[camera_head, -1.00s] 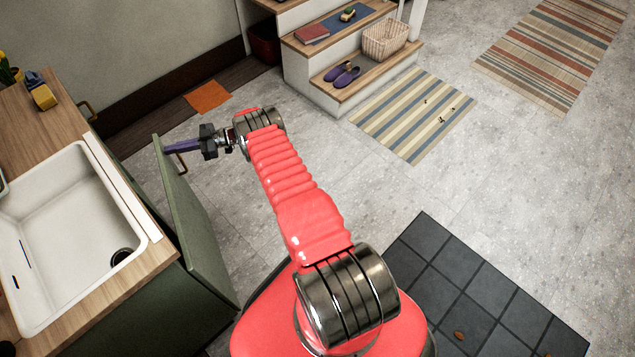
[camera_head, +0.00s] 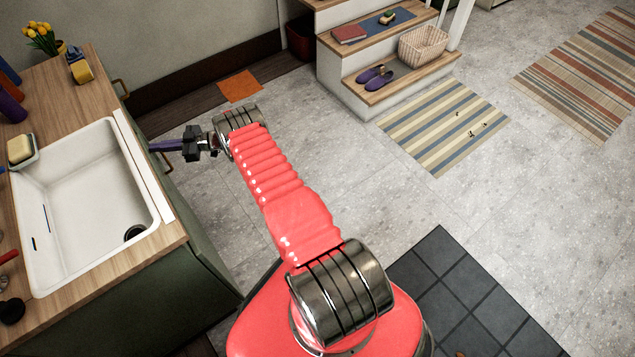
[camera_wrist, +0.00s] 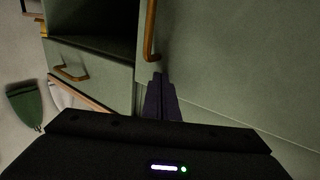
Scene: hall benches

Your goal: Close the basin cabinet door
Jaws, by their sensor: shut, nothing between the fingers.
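The green basin cabinet door (camera_head: 203,245) is under the counter's edge, now close to flush with the cabinet front. I cannot tell whether a small gap is left. In the wrist view the door panel (camera_wrist: 235,60) fills the right side, with its copper-coloured handle (camera_wrist: 150,30) near its left edge. My gripper (camera_head: 160,146) is shut and empty, its purple fingers pointing left at the door's far end beside the handle (camera_head: 167,164). In the wrist view the fingertips (camera_wrist: 160,95) are at the panel by the handle's end; touching or just apart is unclear.
The wooden counter (camera_head: 75,268) holds the white basin (camera_head: 85,205). A drawer front (camera_wrist: 100,78) with a handle and a dark opening (camera_wrist: 100,20) lie left of the door. Steps (camera_head: 365,95) stand beyond my arm. The grey floor (camera_head: 330,150) right of my arm is clear.

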